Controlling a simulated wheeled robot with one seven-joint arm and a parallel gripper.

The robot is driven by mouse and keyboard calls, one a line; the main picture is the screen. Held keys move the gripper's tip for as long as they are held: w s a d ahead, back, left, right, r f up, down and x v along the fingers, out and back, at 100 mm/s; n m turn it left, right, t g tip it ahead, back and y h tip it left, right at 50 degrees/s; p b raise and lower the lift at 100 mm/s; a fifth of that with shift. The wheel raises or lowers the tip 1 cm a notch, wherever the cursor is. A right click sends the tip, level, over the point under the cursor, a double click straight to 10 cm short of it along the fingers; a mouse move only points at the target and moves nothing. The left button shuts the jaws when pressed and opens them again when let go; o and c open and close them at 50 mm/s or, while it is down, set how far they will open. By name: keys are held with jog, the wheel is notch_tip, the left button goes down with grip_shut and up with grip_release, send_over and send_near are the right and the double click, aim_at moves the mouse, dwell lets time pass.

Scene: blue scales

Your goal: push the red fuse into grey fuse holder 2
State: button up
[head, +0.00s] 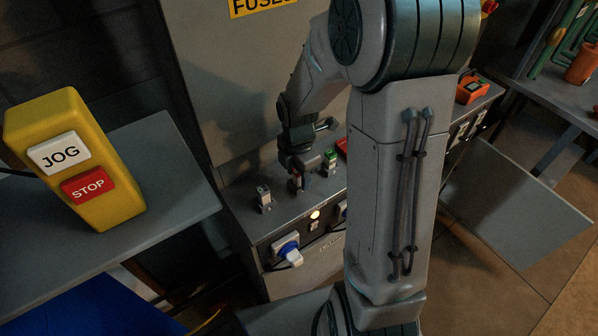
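My gripper (297,180) points down over the top of the grey fuse cabinet, in the middle of a row of small holders. It is small and dark here, and I cannot tell whether its fingers are open or shut. A grey holder (264,197) stands to its left, apart from it. Another holder with a green part on top (330,158) stands to its right. Whatever is directly under my gripper is hidden. I cannot make out the red fuse at my gripper. A red item (342,146) behind is mostly covered by my arm. No holder numbers are readable.
The cabinet front has a blue and white plug (287,251) and a lit lamp (314,214). A yellow JOG/STOP box (75,160) stands on the left table (170,150). An orange device (472,90) sits at the back right. My arm blocks the cabinet's right part.

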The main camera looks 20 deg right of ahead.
notch_tip(320, 180, up, 14)
jog(key=p, duration=0.1)
dwell(0.5)
jog(key=shift+f, duration=0.1)
dwell(0.5)
jog(key=s+r+m+t, duration=0.2)
jog(key=s+m, duration=1.1)
jog(key=m, duration=0.8)
jog(key=shift+s+r+m+t, duration=0.35)
jog(key=shift+m+t, duration=0.05)
